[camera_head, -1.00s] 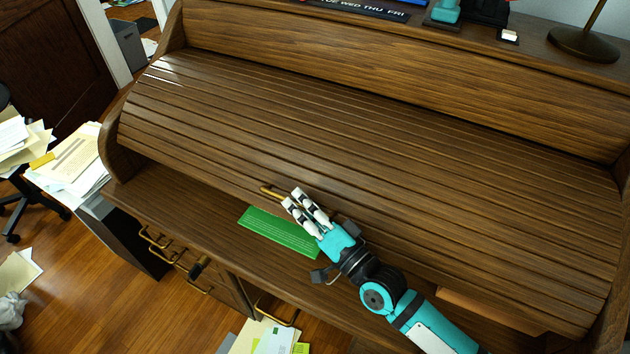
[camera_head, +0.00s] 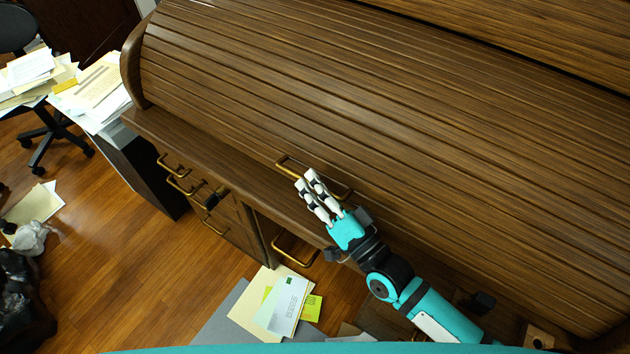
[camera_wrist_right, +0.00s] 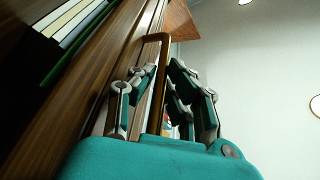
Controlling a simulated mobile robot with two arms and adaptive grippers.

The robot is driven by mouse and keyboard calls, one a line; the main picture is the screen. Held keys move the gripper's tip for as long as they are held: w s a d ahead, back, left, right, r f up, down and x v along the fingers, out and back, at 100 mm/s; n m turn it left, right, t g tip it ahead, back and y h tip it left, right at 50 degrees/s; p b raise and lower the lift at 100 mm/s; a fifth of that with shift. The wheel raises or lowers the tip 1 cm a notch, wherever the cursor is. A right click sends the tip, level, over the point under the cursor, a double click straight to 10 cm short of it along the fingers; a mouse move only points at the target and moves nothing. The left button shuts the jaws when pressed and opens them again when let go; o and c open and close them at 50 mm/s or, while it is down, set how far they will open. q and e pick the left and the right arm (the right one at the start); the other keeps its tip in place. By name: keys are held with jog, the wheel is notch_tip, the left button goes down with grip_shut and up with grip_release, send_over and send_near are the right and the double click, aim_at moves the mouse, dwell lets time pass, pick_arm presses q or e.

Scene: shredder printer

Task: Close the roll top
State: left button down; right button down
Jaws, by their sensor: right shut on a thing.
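The roll top (camera_head: 330,95) is a curved cover of dark wooden slats. In the head view it covers most of the desk, with its lower edge close to the desk's front ledge. A brass handle (camera_head: 287,163) sits near that edge, and it shows in the right wrist view (camera_wrist_right: 154,38) running between the fingers. My right gripper (camera_head: 307,184), teal with pale fingers, is shut on the handle. It partly hides the handle in the head view. My left gripper is out of view.
Drawers with brass handles (camera_head: 293,247) are below the desk ledge. Papers (camera_head: 275,305) lie on the floor in front. A paper stack (camera_head: 95,95) and an office chair (camera_head: 45,130) stand at the left. Open wooden floor lies between.

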jog(key=c, duration=1.6)
grip_release()
jog(key=shift+c, duration=0.2)
jog(key=shift+d, duration=0.1)
jog(key=v, duration=1.2)
